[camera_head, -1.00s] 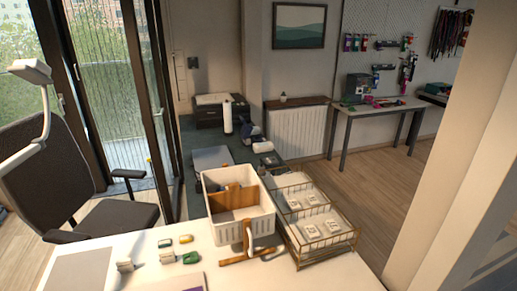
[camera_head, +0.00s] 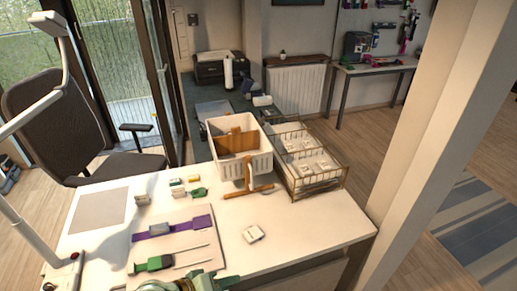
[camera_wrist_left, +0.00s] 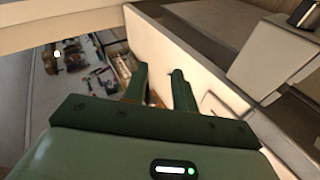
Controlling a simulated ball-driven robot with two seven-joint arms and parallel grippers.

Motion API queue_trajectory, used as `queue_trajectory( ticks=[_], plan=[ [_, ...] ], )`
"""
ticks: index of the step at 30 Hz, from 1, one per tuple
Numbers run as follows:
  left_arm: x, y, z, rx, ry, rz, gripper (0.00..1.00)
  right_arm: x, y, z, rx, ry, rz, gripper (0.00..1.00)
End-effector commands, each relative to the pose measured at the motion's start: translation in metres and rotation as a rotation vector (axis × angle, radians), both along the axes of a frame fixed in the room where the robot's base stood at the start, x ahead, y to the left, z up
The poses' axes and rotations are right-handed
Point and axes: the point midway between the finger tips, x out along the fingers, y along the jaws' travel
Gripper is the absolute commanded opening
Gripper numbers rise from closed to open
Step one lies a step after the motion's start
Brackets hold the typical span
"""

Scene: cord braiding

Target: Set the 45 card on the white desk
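The white desk (camera_head: 300,240) fills the lower middle of the head view. One small white card (camera_head: 253,233) lies on its clear right part; any number on it is too small to read. Several similar white cards (camera_head: 306,172) sit in the gold wire tray (camera_head: 318,187), also unreadable, so I cannot tell which is the 45 card. My left gripper (camera_head: 178,286) shows only partly at the bottom edge of the head view. In the left wrist view its two green fingers (camera_wrist_left: 160,88) stand apart with nothing seen between them. My right gripper is out of view.
A white bin (camera_head: 262,165) with wooden dividers stands beside the wire tray, a wooden-handled tool in front of it. A board with purple and green items (camera_head: 172,240), a grey mat (camera_head: 101,209) and small blocks lie on the left. A pale pillar (camera_head: 425,130) rises at right.

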Motion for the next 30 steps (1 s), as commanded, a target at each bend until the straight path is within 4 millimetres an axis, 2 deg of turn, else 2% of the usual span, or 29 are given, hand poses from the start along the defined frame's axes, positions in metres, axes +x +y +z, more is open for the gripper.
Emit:
queue_trajectory(
  ticks=[5,8,11,16,21,29,30],
  plan=[
    [-0.025,-0.005,0.008,0.192,-0.161,-0.134,0.28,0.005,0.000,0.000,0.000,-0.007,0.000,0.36],
    [-0.038,0.004,0.013,0.363,-0.267,-0.212,0.28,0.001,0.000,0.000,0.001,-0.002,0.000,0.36],
    [-0.048,0.024,0.020,0.564,-0.358,-0.273,0.28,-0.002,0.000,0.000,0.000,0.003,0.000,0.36],
    [-0.066,0.082,0.037,0.957,-0.423,-0.347,0.28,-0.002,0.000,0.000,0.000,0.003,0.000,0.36],
    [-0.088,0.143,0.058,1.278,-0.376,-0.395,0.28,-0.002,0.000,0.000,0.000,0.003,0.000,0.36],
    [-0.128,0.218,0.094,1.624,-0.207,-0.447,0.28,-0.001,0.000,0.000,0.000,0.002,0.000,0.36],
    [-0.126,0.216,0.080,1.616,-0.201,-0.462,0.28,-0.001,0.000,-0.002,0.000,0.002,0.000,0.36]
  ],
)
